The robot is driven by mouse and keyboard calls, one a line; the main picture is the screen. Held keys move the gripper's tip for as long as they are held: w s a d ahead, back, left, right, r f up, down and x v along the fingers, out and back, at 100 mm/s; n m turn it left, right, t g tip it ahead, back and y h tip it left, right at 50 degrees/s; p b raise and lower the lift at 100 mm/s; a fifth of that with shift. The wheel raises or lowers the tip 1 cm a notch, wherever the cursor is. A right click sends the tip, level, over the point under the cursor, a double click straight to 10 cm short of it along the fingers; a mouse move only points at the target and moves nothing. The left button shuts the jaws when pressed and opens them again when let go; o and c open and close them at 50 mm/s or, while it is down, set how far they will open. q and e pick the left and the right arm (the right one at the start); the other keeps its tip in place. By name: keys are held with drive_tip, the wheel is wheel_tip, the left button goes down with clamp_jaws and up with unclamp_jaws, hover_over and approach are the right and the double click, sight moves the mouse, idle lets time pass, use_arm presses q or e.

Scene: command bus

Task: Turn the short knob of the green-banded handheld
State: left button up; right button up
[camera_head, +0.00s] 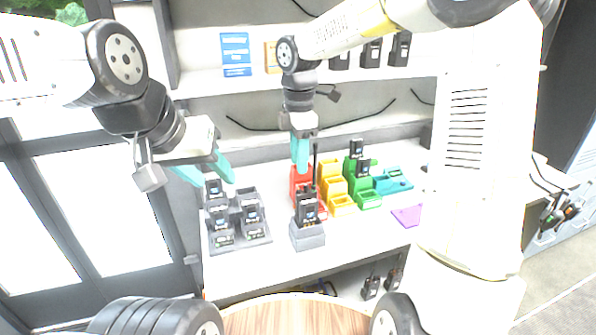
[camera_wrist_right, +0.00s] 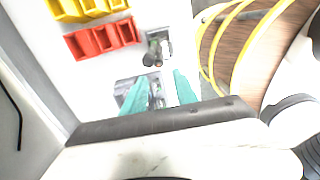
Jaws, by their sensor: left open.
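A black handheld (camera_head: 307,209) with a tall antenna stands upright in a single grey dock (camera_head: 308,236) at the front of the table. It also shows from above in the right wrist view (camera_wrist_right: 154,50), with its round knobs on top.
The grey multi-bay charger (camera_head: 240,238) holds several handhelds at the left. Red (camera_head: 300,174), yellow (camera_head: 342,206) and green (camera_head: 369,200) docks stand right of centre, with handhelds in some green ones. A teal tray (camera_head: 394,182) and purple pad (camera_head: 407,216) lie further right.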

sight(299, 191)
drive_tip(key=shift+w+f, duration=0.1)
drive_tip(key=shift+f, duration=0.3)
wheel_tip(299, 191, down, 7)
drive_tip(key=shift+c, duration=0.2)
clamp_jaws()
